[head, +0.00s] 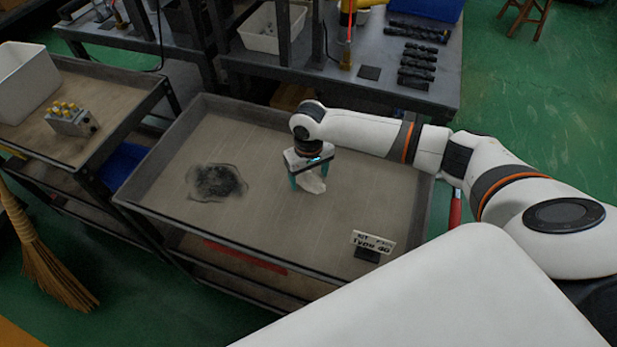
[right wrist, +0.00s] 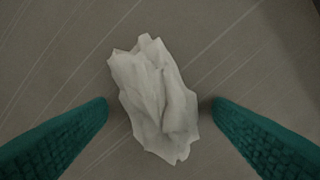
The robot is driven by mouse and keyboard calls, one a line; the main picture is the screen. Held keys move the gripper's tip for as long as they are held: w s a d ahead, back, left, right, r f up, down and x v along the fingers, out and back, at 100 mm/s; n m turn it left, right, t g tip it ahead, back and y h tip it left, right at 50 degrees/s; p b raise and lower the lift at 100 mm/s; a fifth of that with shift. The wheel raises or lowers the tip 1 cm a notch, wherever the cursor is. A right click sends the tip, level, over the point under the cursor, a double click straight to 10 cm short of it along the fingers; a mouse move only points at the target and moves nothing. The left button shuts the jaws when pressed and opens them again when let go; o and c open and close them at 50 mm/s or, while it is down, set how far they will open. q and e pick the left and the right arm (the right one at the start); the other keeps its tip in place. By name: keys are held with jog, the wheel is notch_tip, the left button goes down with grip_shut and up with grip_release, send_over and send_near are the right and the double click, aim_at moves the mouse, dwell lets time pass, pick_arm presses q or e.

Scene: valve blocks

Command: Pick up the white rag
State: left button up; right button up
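The white rag (head: 312,182) lies crumpled on the cart's top tray (head: 240,225), right of its middle. My right gripper (head: 309,185) points down over the rag, with its teal fingers on either side. In the right wrist view the rag (right wrist: 155,100) sits between the two open fingertips (right wrist: 160,108), with a gap to each finger. The fingers are apart and hold nothing. My left gripper is not in view.
A dark stain (head: 216,182) marks the tray left of the rag. A small "Type 4G" sign (head: 372,243) stands at the tray's front right. A valve block (head: 72,119) and white bin (head: 24,80) are on the left cart. A broom (head: 45,260) stands at far left.

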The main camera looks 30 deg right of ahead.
aim_at(309, 173)
jog(key=c, duration=0.8)
jog(key=shift+r, duration=0.15)
jog(key=shift+c, duration=0.2)
notch_tip(309, 173, up, 10)
jog(key=shift+f, duration=0.1)
